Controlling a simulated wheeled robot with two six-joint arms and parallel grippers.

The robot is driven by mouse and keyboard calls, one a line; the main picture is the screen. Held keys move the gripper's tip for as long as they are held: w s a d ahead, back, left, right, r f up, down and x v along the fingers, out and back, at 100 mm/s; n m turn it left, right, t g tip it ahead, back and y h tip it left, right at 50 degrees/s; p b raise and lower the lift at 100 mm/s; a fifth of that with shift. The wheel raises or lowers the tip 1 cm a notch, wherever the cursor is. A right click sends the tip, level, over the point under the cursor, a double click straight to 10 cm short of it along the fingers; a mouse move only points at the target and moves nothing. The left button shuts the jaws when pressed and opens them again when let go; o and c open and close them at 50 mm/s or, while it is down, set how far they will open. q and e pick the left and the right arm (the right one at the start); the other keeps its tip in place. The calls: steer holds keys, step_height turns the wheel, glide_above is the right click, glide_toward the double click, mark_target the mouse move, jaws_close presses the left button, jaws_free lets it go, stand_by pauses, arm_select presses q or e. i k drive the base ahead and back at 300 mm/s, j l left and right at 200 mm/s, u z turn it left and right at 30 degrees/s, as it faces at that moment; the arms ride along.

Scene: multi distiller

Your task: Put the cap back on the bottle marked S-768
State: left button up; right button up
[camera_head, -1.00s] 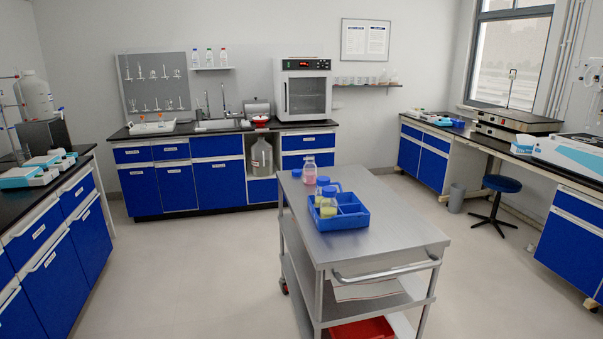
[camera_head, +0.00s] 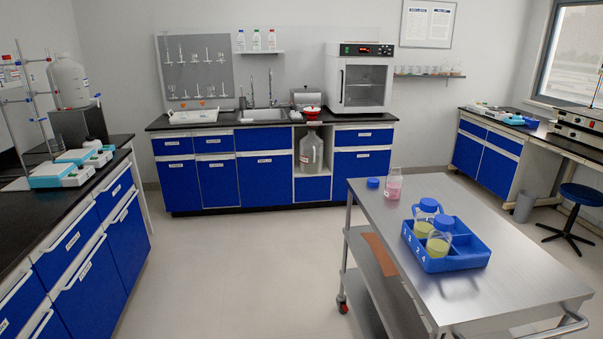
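In the head view a clear bottle with pink liquid (camera_head: 394,188) stands upright at the far end of the steel cart (camera_head: 500,290). Its neck looks open. A loose blue cap (camera_head: 373,183) lies on the cart top just left of it, apart from it. Two more bottles with yellow-green liquid and blue caps, a rear one (camera_head: 426,211) and a front one (camera_head: 439,241), stand in a blue divided tray (camera_head: 463,261) on the cart. Bottle labels are too small to read, so I cannot tell which is S-768. Neither gripper is in view.
A blue-fronted bench (camera_head: 100,240) runs along the left. Another counter (camera_head: 265,120) with a sink and an oven (camera_head: 364,80) stands at the back wall. A blue stool (camera_head: 580,195) is at the right. The floor (camera_head: 240,280) between bench and cart is clear.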

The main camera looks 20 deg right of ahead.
mark_target(393, 191)
steer(key=i+z, duration=0.15)
steer(key=i, duration=0.3)
steer(key=i+j+z, duration=0.2)
steer(key=i, duration=0.3)
steer(key=i+j+z, duration=0.15)
steer(key=i, duration=0.3)
steer(key=i+l+z, duration=0.15)
steer(key=z, duration=0.3)
steer(key=i+z, duration=0.3)
steer(key=z, duration=0.15)
steer(key=i+z, duration=0.25)
steer(key=z, duration=0.2)
steer(key=i+z, duration=0.25)
steer(key=z, duration=0.2)
steer(key=i+z, duration=0.2)
steer(key=i+l, duration=0.05)
